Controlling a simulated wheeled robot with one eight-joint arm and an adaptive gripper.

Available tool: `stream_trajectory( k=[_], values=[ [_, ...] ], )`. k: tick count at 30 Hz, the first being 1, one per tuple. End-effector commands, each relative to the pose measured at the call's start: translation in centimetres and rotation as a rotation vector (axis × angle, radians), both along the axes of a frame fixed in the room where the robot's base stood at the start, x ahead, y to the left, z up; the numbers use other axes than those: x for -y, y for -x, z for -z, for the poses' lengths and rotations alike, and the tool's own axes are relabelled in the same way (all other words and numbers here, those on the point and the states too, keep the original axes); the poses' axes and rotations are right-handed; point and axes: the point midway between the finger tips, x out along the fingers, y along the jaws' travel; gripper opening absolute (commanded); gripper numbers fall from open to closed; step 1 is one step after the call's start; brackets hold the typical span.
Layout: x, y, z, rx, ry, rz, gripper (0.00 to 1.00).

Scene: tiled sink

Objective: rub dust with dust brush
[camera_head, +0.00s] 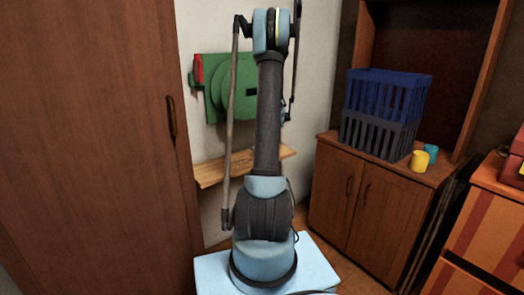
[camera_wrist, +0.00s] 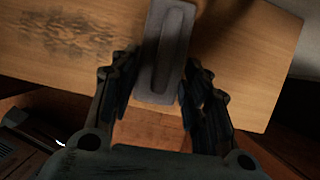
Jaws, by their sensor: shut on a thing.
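In the wrist view, my gripper (camera_wrist: 160,72) is shut on a grey, block-shaped dust brush (camera_wrist: 154,88), with one finger on each side of it. The brush is over the wooden shelf board (camera_wrist: 235,40). I cannot tell whether it touches the board. A dark patch of dust (camera_wrist: 65,37) lies on the board to the left of the brush, apart from it in the picture. In the head view, the shelf (camera_head: 212,173) is on the wall behind my arm, which covers its middle. My gripper and the brush are hidden there.
A green wall-mounted reel (camera_head: 225,90) hangs above the shelf. A tall brown door (camera_head: 90,150) stands close at left. At right, a low cabinet (camera_head: 350,200) bears stacked blue and dark crates (camera_head: 385,110), a yellow cup (camera_head: 419,161) and a teal cup (camera_head: 431,151).

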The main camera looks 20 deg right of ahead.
Motion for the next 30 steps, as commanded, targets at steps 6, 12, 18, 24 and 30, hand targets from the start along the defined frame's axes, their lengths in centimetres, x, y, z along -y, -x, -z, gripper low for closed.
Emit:
stream_trajectory(
  k=[6, 12, 18, 24, 30],
  values=[
    [-1.4, 0.4, -0.1, 0.000, 0.000, -0.001, 0.24],
    [-2.8, 0.9, -0.1, 0.000, -0.001, -0.001, 0.24],
    [-3.5, 1.1, -0.2, 0.000, -0.001, 0.000, 0.24],
    [-4.3, 1.4, -0.1, 0.000, -0.001, -0.001, 0.24],
    [-5.6, 1.8, 0.0, 0.001, -0.001, 0.000, 0.24]
  ],
)
